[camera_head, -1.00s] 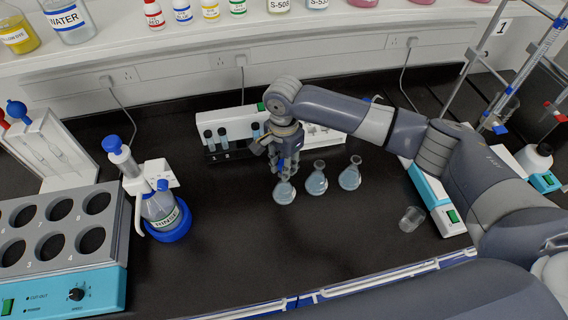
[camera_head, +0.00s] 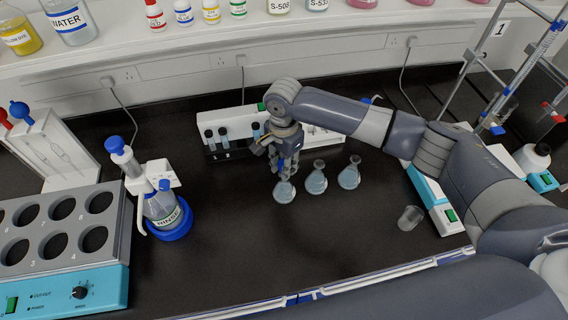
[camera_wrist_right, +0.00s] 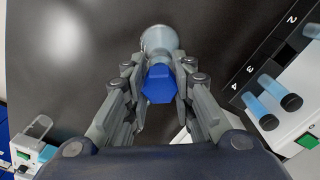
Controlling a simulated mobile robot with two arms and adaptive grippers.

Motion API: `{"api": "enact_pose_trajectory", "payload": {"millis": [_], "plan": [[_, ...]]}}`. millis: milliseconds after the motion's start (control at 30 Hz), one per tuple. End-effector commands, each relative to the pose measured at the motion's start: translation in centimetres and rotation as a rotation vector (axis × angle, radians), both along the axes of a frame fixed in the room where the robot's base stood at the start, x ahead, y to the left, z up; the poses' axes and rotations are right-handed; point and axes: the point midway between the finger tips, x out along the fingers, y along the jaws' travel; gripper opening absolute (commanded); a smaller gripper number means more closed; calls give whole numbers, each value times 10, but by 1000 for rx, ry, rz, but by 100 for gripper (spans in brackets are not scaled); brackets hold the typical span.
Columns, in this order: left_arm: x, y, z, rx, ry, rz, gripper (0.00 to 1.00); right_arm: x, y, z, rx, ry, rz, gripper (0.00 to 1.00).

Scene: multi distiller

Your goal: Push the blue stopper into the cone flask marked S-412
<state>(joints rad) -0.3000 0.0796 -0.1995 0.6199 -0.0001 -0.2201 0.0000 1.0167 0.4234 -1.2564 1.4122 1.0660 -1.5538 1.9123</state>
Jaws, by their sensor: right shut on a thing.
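My right gripper (camera_head: 286,172) points down over the leftmost of three small cone flasks (camera_head: 284,192). In the right wrist view its fingers (camera_wrist_right: 160,78) are shut on the blue stopper (camera_wrist_right: 159,84). The stopper lies over the mouth of the flask (camera_wrist_right: 160,42), but I cannot tell how deep it sits. The middle flask (camera_head: 316,182) and the right flask (camera_head: 349,176) stand upright beside it, each with pale blue liquid. Their labels are too small to read, so I cannot tell which is S-412. My left gripper is out of view.
A rack with capped tubes (camera_head: 222,138) stands behind the gripper. A small clear beaker (camera_head: 410,218) is to the right. The front middle of the black bench (camera_head: 270,260) is clear.

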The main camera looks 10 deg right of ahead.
Motion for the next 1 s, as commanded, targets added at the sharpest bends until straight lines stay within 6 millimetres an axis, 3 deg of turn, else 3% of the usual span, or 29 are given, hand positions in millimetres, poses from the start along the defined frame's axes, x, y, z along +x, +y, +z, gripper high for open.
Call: {"api": "enact_pose_trajectory", "payload": {"millis": [1000], "plan": [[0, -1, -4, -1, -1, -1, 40, 0, 0, -14, 0, 1, -1, 15]]}}
